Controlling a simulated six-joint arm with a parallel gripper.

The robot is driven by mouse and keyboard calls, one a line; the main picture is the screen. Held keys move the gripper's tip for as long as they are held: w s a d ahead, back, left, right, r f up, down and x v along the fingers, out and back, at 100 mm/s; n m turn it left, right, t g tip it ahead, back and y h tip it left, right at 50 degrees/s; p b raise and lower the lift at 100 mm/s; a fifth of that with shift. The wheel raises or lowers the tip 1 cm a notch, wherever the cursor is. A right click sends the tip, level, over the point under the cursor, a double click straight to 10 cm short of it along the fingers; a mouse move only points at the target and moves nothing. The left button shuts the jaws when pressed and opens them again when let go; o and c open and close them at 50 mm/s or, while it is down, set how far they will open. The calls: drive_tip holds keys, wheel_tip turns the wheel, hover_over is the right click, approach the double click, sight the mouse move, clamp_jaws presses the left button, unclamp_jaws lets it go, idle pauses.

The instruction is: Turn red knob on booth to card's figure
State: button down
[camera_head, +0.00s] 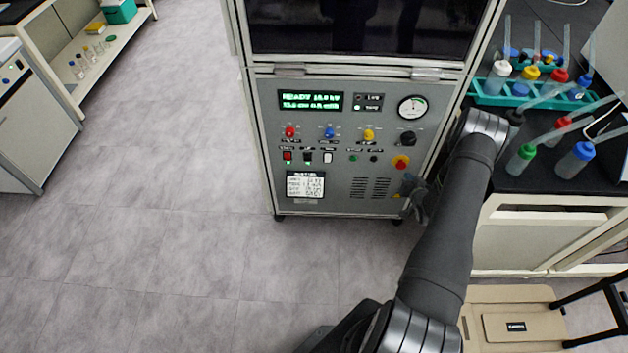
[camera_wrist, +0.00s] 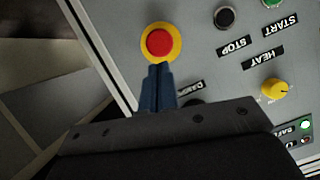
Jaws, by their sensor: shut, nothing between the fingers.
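The booth (camera_head: 340,150) is a grey cabinet with a control panel. Its red knob (camera_head: 290,132) sits at the left of a row with a blue knob (camera_head: 329,132) and a yellow knob (camera_head: 369,135). A white card (camera_head: 305,185) is at the panel's lower left; its figures are too small to read. My gripper (camera_wrist: 160,68) is shut and empty, its tips just below the red emergency button on a yellow ring (camera_wrist: 160,43) in the wrist view. The red knob is outside the wrist view. In the head view my fingers are hard to make out by the panel's lower right.
A black knob (camera_head: 407,139) and a round gauge (camera_head: 412,108) are at the panel's right. A bench with a teal bottle rack (camera_head: 490,98) and several wash bottles stands right of the booth. The floor (camera_head: 160,200) to the left is clear.

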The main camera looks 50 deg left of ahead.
idle(0.4)
drive_tip(key=c, duration=1.9)
unclamp_jaws()
drive_tip(key=o, duration=0.8)
drive_tip(key=shift+y, duration=0.4)
drive_tip(key=s+a, duration=0.1)
drive_tip(key=a, duration=0.1)
drive_tip(key=s+a+r, duration=0.1)
drive_tip(key=a, duration=0.1)
drive_tip(key=s+a, duration=0.1)
drive_tip(key=a, duration=0.1)
drive_tip(key=shift+s+a+r, duration=0.25)
drive_tip(key=shift+s, duration=0.05)
drive_tip(key=shift+o, duration=0.2)
drive_tip(key=t+y, duration=0.2)
drive_tip(key=t, duration=0.2)
approach(290, 135)
drive_tip(key=x, duration=0.8)
drive_tip(key=shift+w+a, duration=0.25)
drive_tip(key=shift+a, duration=0.05)
